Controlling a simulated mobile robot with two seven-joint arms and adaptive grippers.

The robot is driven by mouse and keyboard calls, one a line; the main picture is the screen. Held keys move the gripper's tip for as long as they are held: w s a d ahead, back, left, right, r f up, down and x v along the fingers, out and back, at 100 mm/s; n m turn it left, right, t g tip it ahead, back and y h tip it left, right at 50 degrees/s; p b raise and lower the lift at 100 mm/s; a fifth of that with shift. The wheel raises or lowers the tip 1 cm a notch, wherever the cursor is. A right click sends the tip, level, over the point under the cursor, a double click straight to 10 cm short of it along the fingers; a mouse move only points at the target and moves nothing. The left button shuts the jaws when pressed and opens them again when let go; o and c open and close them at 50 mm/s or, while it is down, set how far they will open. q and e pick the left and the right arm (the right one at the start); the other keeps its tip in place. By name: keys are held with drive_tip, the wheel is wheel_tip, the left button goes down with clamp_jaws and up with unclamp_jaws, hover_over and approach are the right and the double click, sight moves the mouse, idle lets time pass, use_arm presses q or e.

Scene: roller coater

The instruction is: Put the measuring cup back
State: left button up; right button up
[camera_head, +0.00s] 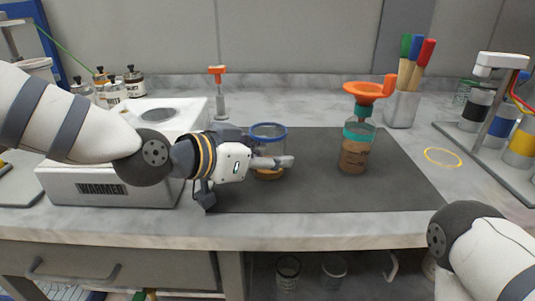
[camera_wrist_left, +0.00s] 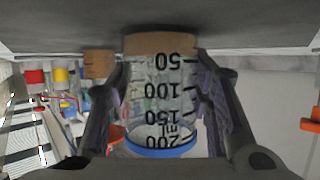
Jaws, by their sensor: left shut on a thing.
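The measuring cup (camera_head: 268,133) is clear with a blue rim and a brown band at its bottom. It is upright over the dark mat (camera_head: 310,195), left of its middle. My left gripper (camera_head: 272,162) is shut on its side. In the left wrist view, which looks upside down, the cup (camera_wrist_left: 160,90) shows black marks from 50 to 200 between the two fingers. Its bottom is at or close to the mat; I cannot tell if it touches. A yellow ring (camera_head: 443,150) lies on the bare counter right of the mat. My right gripper is out of view.
A jar (camera_head: 356,155) with a teal collar and an orange funnel (camera_head: 370,90) stands on the mat. A white warmer (camera_head: 120,192) is at left, beneath my left arm. A brush holder (camera_head: 402,109) stands behind; a rack of bottles (camera_head: 477,108) stands at right.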

use_arm(q)
drive_tip(key=shift+f, duration=0.1)
drive_tip(key=o, duration=1.3)
drive_tip(key=shift+c, duration=0.2)
drive_tip(key=shift+s+a+r, duration=0.1)
drive_tip(key=shift+s+r, duration=0.05)
drive_tip(key=shift+r, duration=0.25)
drive_tip(key=p+v, duration=0.2)
drive_tip(key=v, duration=0.8)
drive_tip(key=shift+s+a+r, duration=0.15)
drive_tip(key=shift+r, duration=0.05)
drive_tip(key=shift+s+a, duration=0.35)
drive_tip(key=shift+s, duration=0.05)
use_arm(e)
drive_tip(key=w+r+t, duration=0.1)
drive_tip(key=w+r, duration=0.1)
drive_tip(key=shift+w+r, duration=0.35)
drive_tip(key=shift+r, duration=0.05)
